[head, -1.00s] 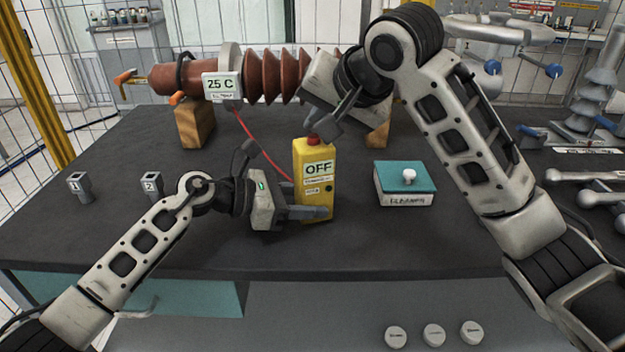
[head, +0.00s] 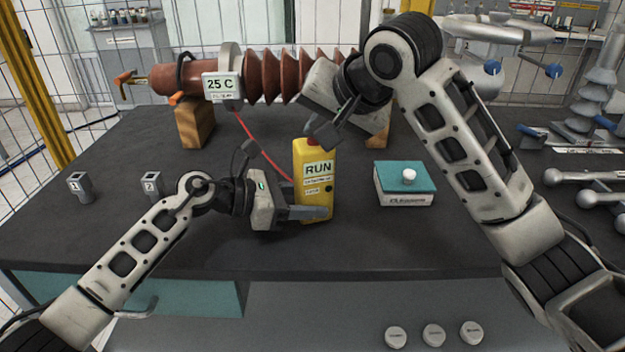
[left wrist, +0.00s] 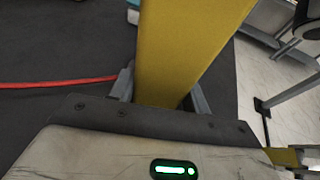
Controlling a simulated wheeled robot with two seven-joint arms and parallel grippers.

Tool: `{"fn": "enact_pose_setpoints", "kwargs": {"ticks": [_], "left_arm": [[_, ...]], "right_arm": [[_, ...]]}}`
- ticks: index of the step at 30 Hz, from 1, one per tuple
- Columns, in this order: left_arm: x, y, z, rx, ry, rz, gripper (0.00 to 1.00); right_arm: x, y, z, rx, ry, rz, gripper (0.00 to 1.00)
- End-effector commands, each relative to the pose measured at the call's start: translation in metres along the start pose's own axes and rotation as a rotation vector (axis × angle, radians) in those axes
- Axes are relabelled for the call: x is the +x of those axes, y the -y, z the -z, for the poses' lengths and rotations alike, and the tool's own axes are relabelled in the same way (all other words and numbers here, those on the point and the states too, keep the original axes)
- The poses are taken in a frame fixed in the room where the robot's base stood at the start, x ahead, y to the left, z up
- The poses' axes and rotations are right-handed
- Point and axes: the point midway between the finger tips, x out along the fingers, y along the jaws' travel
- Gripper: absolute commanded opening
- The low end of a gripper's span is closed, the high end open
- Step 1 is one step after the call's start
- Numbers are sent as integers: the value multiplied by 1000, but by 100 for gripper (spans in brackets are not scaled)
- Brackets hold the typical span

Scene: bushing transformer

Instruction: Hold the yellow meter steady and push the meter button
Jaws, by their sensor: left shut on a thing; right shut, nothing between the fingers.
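The yellow meter (head: 314,185) stands upright on the dark table, and its label reads RUN. My left gripper (head: 308,213) is shut on the lower part of the meter from the left. The meter also shows between the fingers in the left wrist view (left wrist: 190,45). My right gripper (head: 318,134) is shut and empty, with its fingertips at the top of the meter. The red meter button (head: 312,140) is mostly hidden behind those fingertips, so I cannot tell whether they touch it.
A red cable (head: 258,148) runs from the meter to the brown ribbed bushing (head: 270,77), which rests on wooden blocks (head: 195,124). A teal-topped box with a white knob (head: 405,185) stands right of the meter. Two grey numbered holders (head: 80,188) stand at left. The front table middle is clear.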

Motion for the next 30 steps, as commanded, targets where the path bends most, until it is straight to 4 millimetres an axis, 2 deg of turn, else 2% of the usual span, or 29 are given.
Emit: {"fn": "enact_pose_setpoints", "kwargs": {"ticks": [17,30], "left_arm": [[0,0,-2,1,4,0,34],[0,0,-2,1,3,0,34]], "right_arm": [[-7,6,6,0,1,-1,0],[-38,28,28,-1,0,-1,0]]}}
